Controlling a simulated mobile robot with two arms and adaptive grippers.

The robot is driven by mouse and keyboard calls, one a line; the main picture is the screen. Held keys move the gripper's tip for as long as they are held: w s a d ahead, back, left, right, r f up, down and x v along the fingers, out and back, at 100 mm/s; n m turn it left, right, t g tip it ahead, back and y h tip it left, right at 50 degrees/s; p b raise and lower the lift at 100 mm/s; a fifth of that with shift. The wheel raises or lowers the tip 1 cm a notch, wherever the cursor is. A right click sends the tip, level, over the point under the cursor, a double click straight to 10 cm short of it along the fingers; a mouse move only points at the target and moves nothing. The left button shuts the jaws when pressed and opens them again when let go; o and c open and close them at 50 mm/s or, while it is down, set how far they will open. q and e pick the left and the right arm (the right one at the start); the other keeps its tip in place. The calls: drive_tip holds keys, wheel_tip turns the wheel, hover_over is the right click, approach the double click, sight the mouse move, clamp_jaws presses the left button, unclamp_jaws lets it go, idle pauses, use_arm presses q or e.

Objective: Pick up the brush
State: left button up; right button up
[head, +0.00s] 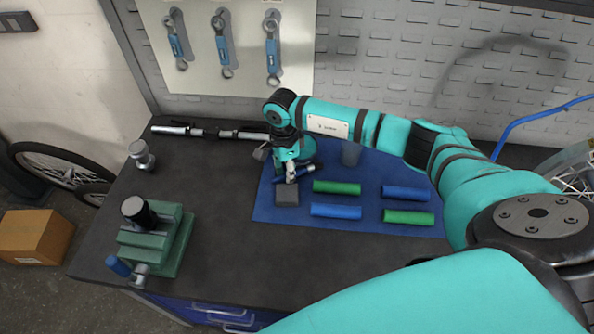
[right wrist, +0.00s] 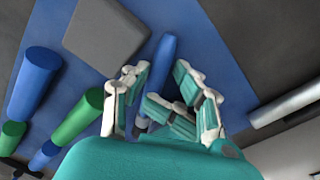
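A slim blue-handled piece, which looks like the brush (head: 307,170), lies on the blue mat (head: 262,208) just behind a dark grey block (head: 287,196). My right gripper (head: 291,175) points down over it and hides its middle in the head view. In the right wrist view, the blue handle (right wrist: 166,50) runs between the spread fingers of the right gripper (right wrist: 158,88). The fingers stand apart, with visible room beside the handle. The bristles cannot be made out. My left gripper is not in view.
Green cylinders (head: 337,187) and blue cylinders (head: 335,211) lie right of the block. A grey cup (head: 351,153) stands behind them. A long metal bar tool (head: 212,133) lies at the back left. A green vise (head: 155,240) stands front left. The front middle of the bench is clear.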

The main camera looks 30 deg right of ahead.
drive_tip(key=shift+s+d+f, duration=0.15)
drive_tip(key=shift+s, duration=0.1)
clamp_jaws()
drive_tip(key=shift+r, duration=0.2)
